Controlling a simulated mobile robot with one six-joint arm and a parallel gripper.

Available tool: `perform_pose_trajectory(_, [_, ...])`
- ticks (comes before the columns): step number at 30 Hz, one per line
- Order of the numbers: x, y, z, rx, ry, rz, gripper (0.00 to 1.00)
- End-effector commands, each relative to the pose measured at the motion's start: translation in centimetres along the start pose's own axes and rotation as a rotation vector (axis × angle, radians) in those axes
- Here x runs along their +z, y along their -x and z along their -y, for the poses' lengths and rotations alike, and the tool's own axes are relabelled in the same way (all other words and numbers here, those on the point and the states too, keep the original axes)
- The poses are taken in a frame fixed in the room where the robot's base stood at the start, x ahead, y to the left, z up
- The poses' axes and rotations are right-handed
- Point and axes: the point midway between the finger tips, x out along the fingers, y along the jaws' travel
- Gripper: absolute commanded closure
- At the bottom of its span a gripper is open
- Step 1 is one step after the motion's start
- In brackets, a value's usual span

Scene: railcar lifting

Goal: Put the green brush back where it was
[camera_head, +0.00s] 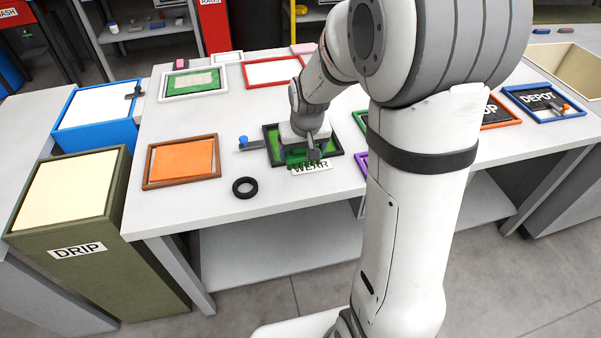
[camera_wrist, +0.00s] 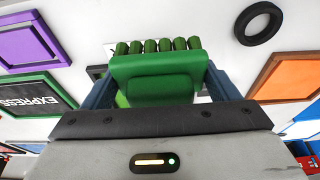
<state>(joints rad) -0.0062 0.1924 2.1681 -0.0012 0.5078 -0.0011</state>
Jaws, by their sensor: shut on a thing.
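The green brush (camera_wrist: 155,80) is between the two fingers of my gripper (camera_wrist: 160,95) in the wrist view, with its row of green bristles pointing away from the palm. In the head view my gripper (camera_head: 313,150) is low over a dark-framed tray (camera_head: 267,143) by the WEAR label (camera_head: 311,168). Green shows under and beside the gripper there. My gripper hides much of the brush and tray. I cannot tell whether the brush touches the tray.
A black ring (camera_head: 245,187) lies left of the WEAR label. An orange pad in a brown frame (camera_head: 181,160) is farther left. A blue-knobbed item (camera_head: 250,143) is beside the dark tray. A purple frame (camera_head: 361,165) is to the right. The DRIP bin (camera_head: 80,250) stands left of the table.

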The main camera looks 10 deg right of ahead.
Motion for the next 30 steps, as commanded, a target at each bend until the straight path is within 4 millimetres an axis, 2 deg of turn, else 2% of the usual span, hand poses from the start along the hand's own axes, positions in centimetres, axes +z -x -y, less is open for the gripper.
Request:
perform_pose_trajectory(4, [0.9, -2.9, 0.0, 0.0, 0.0, 0.006, 0.37])
perform_pose_trajectory(16, [2.2, -7.6, -0.1, 0.0, -0.003, 0.004, 0.37])
perform_pose_trajectory(29, [2.4, -8.6, -0.2, 0.001, -0.004, 0.0, 0.37])
perform_pose_trajectory(30, [2.4, -8.6, -0.2, 0.001, -0.005, 0.0, 0.18])
